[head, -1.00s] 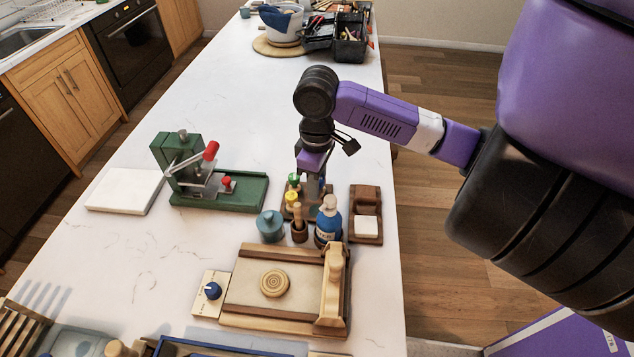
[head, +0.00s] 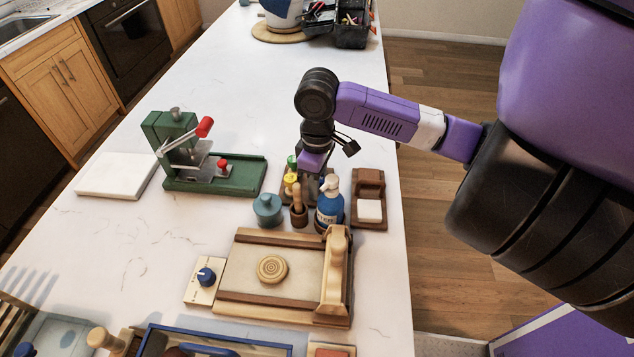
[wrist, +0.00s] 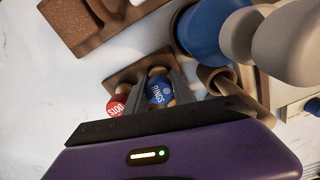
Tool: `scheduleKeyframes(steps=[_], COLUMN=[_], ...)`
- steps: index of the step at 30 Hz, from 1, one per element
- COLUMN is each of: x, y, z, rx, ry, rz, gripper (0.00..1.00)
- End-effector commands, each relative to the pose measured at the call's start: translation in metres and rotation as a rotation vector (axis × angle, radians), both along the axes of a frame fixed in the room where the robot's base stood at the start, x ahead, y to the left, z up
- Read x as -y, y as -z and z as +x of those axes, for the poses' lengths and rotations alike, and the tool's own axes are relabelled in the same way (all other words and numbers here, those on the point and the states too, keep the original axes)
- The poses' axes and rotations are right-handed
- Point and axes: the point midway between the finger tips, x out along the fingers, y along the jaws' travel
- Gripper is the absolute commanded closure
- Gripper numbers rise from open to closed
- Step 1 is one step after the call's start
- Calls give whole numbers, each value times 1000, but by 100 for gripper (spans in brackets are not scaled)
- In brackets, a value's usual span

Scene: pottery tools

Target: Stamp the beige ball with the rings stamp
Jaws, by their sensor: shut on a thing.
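The beige clay piece (head: 272,269) is a flattened round disc with concentric rings on its top. It lies on a pale slab board (head: 235,262) with brown side rails. My gripper (wrist: 160,88) is shut on the rings stamp (wrist: 160,92), which has a blue top labelled RINGS. The stamp is at the stamp rack (wrist: 125,74); whether it is lifted clear I cannot tell. The red dots stamp (wrist: 117,106) stands beside it. In the head view my gripper (head: 311,178) is at the rack behind the blue bottle, and its fingertips are mostly hidden.
A blue spray bottle (head: 330,207), a wooden cup with a tool (head: 299,217) and a teal jar (head: 267,210) stand close before the rack. A wooden holder (head: 370,188) is to the right. A green press (head: 190,165) is left. A roller (head: 336,265) lies across the board's right end.

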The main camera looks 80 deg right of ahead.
Motion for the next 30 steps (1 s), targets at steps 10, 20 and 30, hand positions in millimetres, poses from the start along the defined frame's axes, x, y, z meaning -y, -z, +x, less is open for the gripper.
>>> scheduleKeyframes(steps=[10, 20, 30], x=[0, 0, 0], y=[0, 3, 5], z=[0, 0, 0], rx=[0, 0, 0], ry=[0, 0, 0], rz=[0, 1, 1], gripper=[100, 100, 45])
